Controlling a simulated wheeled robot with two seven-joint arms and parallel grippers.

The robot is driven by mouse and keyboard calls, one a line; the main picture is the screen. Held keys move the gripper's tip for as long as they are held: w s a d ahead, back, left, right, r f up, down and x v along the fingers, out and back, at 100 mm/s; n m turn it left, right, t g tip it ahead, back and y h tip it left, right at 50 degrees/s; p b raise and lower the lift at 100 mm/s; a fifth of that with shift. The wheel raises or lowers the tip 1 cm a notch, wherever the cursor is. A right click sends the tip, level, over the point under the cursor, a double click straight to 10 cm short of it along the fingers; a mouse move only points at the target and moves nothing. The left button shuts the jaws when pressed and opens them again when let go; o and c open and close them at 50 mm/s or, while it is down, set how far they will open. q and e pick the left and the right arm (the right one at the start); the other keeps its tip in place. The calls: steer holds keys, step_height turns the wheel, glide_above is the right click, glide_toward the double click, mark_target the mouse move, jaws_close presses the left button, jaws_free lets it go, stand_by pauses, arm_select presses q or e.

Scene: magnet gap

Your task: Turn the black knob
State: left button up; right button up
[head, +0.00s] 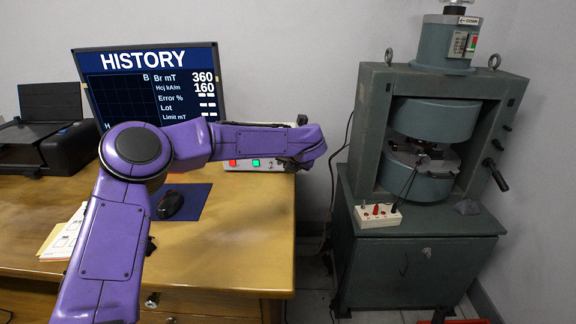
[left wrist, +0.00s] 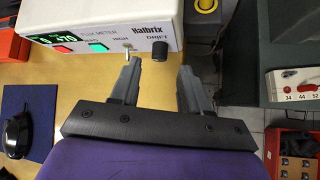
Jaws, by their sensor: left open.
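The black knob (left wrist: 159,50) is on the front of the white Halbrix flux meter (left wrist: 100,28), at its right end by the word DRIFT. My left gripper (left wrist: 160,68) is open, its two grey fingers pointing at the meter front. The knob shows between and just beyond the fingertips, with nothing held. A small metal toggle (left wrist: 127,48) sits left of the knob, close to the left fingertip. In the head view my purple arm covers much of the meter (head: 262,168), and the knob and fingers cannot be made out there. My right gripper is not seen.
The wooden desk (head: 245,240) holds a monitor (head: 150,62), a black printer (head: 50,135) and a mouse (head: 170,204) on a blue pad. A grey-green press (head: 445,130) stands right of the desk on a cabinet. A red bin (left wrist: 291,155) is low at the right.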

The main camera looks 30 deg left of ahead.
arm_select(q)
steer(key=v, duration=0.7)
steer(key=shift+s+r, duration=0.1)
steer(key=shift+r, duration=0.05)
